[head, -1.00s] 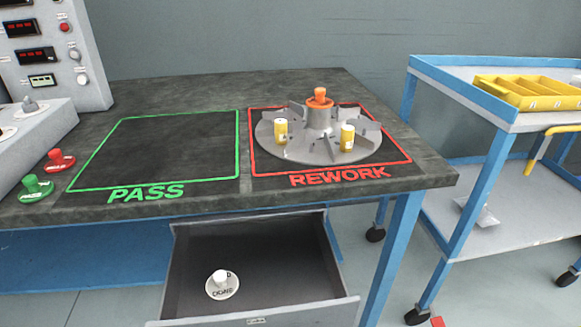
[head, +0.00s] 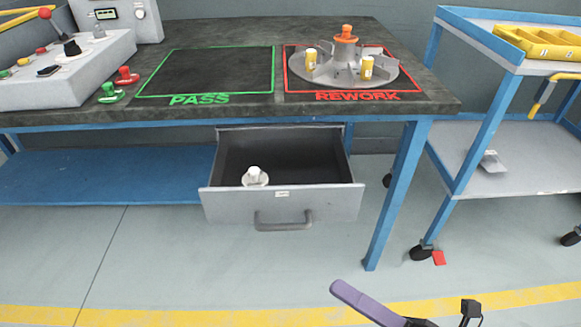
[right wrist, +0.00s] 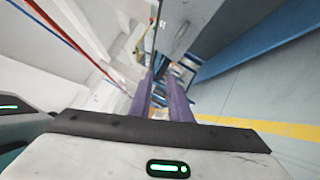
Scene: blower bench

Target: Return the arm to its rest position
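My right gripper (head: 362,300) shows at the bottom of the head view as a purple finger with dark parts beside it, low in front of the bench and apart from it. In the right wrist view, its two purple fingers (right wrist: 163,95) stand apart with a gap between them and nothing held. My left gripper is not in view. The grey blower wheel (head: 337,72), with an orange knob (head: 346,33) and yellow clips (head: 367,67), sits in the red REWORK outline. The bench drawer (head: 285,203) is open, with a white knobbed disc (head: 255,177) inside.
The green PASS outline (head: 205,95) is empty. A red stamp (head: 126,77) and a green stamp (head: 110,94) stand by the control box (head: 70,75). A blue-framed cart (head: 490,150) with a yellow tray (head: 540,42) stands right. The floor ahead is mostly clear.

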